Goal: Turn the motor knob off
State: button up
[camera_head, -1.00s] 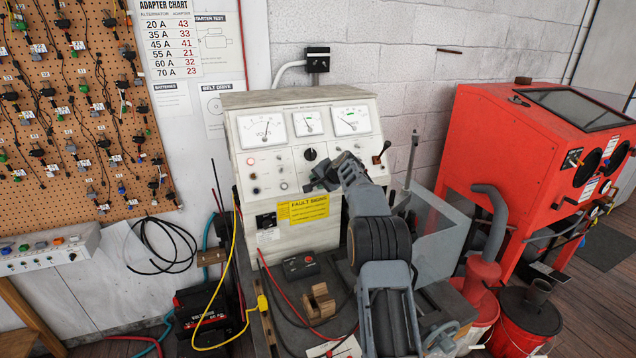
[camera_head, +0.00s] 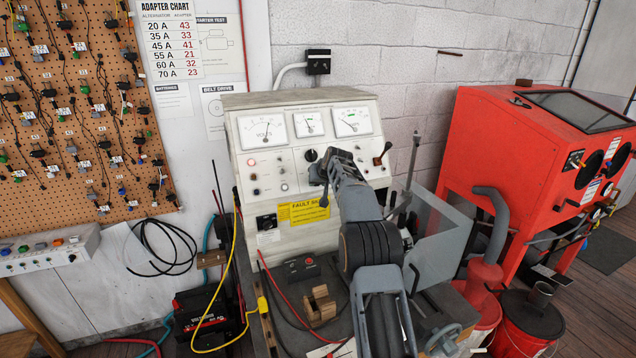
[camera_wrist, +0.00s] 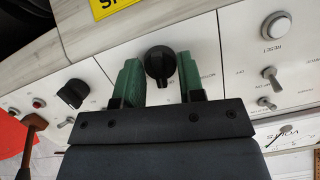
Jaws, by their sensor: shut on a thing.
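The grey tester cabinet (camera_head: 300,104) stands against the wall with gauges on its sloped face. My gripper (camera_head: 321,186) is at the middle of its control panel. In the wrist view my green fingers (camera_wrist: 160,80) stand on either side of a round black knob (camera_wrist: 160,62), shut on it. A second black knob (camera_wrist: 73,93) sits to the left in that view, clear of the fingers.
Toggle switches (camera_wrist: 270,75) and a white reset button (camera_wrist: 277,26) are near the fingers in the wrist view. A lever (camera_head: 382,153) sticks out at the panel's right. A clear guard (camera_head: 440,235) stands to the right. A yellow cable (camera_head: 232,270) hangs at the left.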

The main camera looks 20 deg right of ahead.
jog(key=shift+f+n, duration=0.1)
jog(key=shift+n, duration=0.7)
jog(key=o, duration=0.9)
jog(key=shift+h, duration=0.3)
jog(key=b+v, duration=0.4)
jog(key=v, duration=1)
jog(key=shift+b, duration=0.4)
jog(key=shift+w, duration=0.1)
